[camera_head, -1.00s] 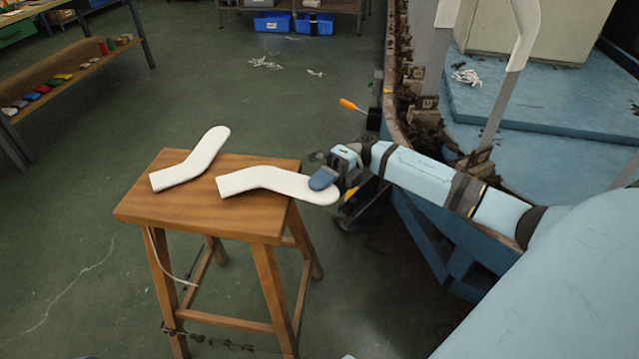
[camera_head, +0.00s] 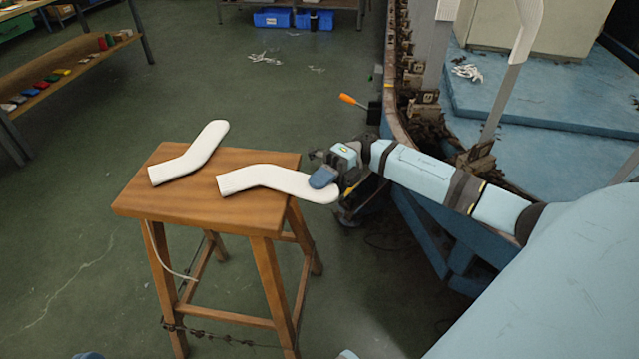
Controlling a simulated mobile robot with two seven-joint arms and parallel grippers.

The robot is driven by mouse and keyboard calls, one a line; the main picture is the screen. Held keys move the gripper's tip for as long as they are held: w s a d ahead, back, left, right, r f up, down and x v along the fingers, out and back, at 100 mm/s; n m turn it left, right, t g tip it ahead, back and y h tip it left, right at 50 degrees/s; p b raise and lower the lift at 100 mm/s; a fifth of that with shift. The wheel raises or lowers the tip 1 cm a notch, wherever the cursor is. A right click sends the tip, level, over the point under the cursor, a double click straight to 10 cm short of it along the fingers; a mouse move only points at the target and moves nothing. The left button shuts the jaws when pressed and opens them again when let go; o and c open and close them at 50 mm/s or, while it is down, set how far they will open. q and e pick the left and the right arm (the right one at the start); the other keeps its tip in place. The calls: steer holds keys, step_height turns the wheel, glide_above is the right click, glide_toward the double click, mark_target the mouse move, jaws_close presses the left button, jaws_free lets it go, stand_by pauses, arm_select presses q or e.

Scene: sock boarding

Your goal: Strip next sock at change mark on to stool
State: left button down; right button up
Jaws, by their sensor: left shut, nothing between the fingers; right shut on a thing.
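A wooden stool (camera_head: 155,205) stands at centre left. A bent white sock (camera_head: 192,158) lies flat on its left part. A second white sock (camera_head: 265,178) lies across the right part, its right end past the stool's edge. My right gripper (camera_head: 324,178) is shut on that right end; its blue finger covers part of it. Only a small blue tip of my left gripper (camera_head: 88,355) shows at the bottom edge, shut and away from the socks. A metal form (camera_head: 500,105) stands at upper right with a white sock (camera_head: 526,28) on its top.
A curved blue machine (camera_head: 440,235) with a dark chain track stands right of the stool. An orange-handled lever (camera_head: 352,101) sticks out from it. A shelf (camera_head: 60,78) with coloured items is at the far left. Floor around the stool's left is open.

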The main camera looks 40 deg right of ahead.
steer(key=o, duration=0.8)
steer(key=shift+d, duration=0.1)
arm_select(q)
step_height(320, 180, up, 2)
steer(key=shift+a+r+t+p, duration=0.1)
steer(key=shift+r+t+p, duration=0.25)
steer(key=shift+p, duration=0.65)
arm_select(e)
steer(key=w+d, duration=0.2)
steer(key=d, duration=1.1)
steer(key=shift+d+r, duration=0.15)
steer(key=shift+d, duration=0.1)
arm_select(q)
steer(key=shift+s+r, duration=0.1)
arm_select(e)
steer(key=shift+w, duration=0.1)
